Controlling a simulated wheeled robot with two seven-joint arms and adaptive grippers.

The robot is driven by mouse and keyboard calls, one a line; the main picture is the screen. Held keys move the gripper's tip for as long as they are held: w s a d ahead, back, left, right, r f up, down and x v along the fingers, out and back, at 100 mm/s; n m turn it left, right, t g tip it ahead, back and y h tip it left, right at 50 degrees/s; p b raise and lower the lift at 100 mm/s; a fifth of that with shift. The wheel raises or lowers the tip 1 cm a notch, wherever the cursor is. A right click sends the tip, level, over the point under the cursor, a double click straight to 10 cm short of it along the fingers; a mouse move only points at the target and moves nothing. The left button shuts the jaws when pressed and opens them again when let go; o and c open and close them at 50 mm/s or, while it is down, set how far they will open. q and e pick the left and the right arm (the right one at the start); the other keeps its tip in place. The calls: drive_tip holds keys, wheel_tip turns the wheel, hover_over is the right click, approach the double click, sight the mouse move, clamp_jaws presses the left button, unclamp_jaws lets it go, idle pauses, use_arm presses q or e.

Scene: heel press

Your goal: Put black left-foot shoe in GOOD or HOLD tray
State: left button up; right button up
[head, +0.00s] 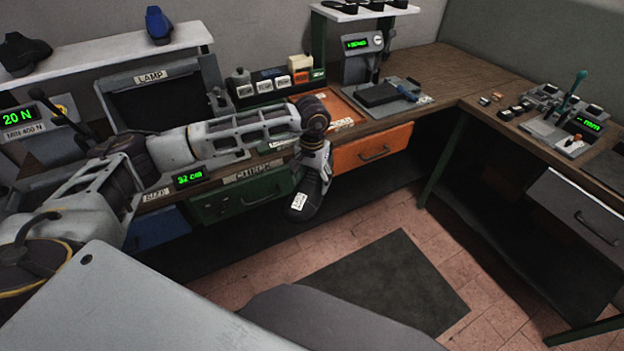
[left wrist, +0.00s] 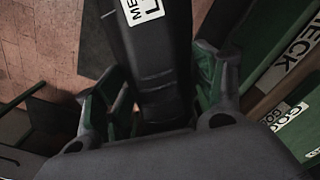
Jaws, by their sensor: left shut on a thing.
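My left gripper (head: 316,165) points down in front of the bench and is shut on a black shoe (head: 308,197). The shoe hangs below the fingers and bears a white label. In the left wrist view the black shoe (left wrist: 155,65) sits between the two green-padded fingers of my left gripper (left wrist: 160,95), with part of the label showing an "L". A label that seems to read GOOD (left wrist: 288,116) shows at the right of that view, below the CHECK sign. In the head view I cannot make out which tray is GOOD or HOLD. My right gripper is not in view.
The bench front has a green drawer (head: 238,202) under the CHECK sign, an orange drawer (head: 372,149) and a blue drawer (head: 158,229). A press with a display (head: 361,60) stands behind. The floor (head: 330,262) is clear.

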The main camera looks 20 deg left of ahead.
use_arm(q)
drive_tip(key=shift+s+a+r+p, duration=0.15)
drive_tip(key=shift+s+p, duration=0.05)
drive_tip(key=shift+p, duration=0.1)
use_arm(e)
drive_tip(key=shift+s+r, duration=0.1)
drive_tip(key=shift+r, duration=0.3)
use_arm(q)
drive_tip(key=shift+a+r, duration=0.1)
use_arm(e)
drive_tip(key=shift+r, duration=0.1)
